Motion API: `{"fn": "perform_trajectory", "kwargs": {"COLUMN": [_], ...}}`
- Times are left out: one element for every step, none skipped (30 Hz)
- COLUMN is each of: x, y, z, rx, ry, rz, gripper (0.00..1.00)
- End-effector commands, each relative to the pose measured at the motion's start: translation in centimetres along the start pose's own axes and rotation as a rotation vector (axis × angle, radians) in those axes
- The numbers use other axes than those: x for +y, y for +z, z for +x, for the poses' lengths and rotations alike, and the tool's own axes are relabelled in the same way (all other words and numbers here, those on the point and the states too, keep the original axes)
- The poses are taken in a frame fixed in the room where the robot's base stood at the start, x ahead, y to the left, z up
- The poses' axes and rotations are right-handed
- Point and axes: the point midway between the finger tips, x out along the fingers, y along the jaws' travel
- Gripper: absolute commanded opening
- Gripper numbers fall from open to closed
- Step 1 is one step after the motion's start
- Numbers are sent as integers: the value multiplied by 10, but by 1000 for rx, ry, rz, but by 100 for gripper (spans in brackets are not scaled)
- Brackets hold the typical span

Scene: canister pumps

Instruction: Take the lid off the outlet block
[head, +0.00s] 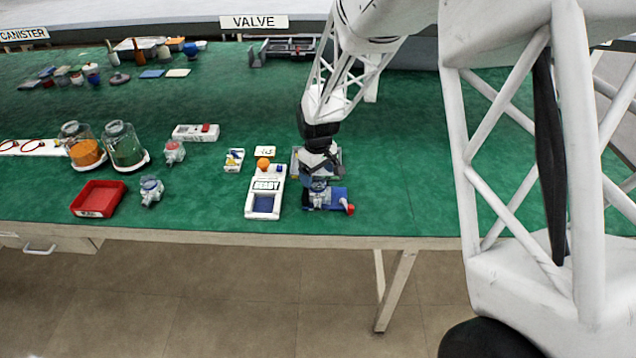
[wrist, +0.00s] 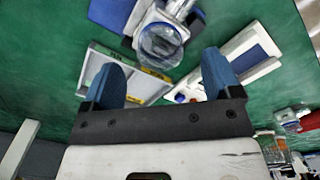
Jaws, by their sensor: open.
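The outlet block, a grey fitting on a blue base (head: 338,194) with a red knob at its right, stands near the table's front edge. In the wrist view its blue base (wrist: 108,12) is at the top. A round, clear-looking cap with a blue-grey rim (wrist: 161,45), which seems to be the lid, sits on the fitting. My gripper (head: 319,178) is over the back of the block. In the wrist view my gripper (wrist: 163,68) has its blue fingers apart, with the cap beyond and between their tips. I see nothing held; contact cannot be judged.
A grey tray (head: 336,158) lies just behind the block, partly under my gripper. A white device marked READY (head: 266,184) stands close on the left. A red bin (head: 98,198) and glass canisters (head: 124,146) are farther left. The green table right of the block is clear.

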Motion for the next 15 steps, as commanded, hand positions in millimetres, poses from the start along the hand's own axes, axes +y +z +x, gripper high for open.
{"fn": "perform_trajectory", "kwargs": {"x": [0, 0, 0, 0, 0, 0, 0, 0, 0, 0, 0, 0, 0, 0, 0], "y": [1, 1, 1, 1, 1, 1, 1, 1, 1, 1, 1, 1, 1, 1, 1], "z": [6, 10, 14, 18, 21, 24, 26, 28, 30, 30, 31, 31, 31, 31, 31], "rx": [-2, -2, -2, -1, -1, -1, -1, -1, -1, -1, -1, 0, 0, 0, 0], "ry": [-1, -1, -1, -1, 0, -1, -1, -1, 0, 0, 0, 0, 0, 0, 0], "rz": [0, 0, 0, 0, 0, 0, 0, 0, 0, 0, 0, 0, 0, 0, 0], "gripper": [84, 84, 84, 84, 84, 84, 84, 84, 84, 84, 84, 84, 84, 84, 84]}}
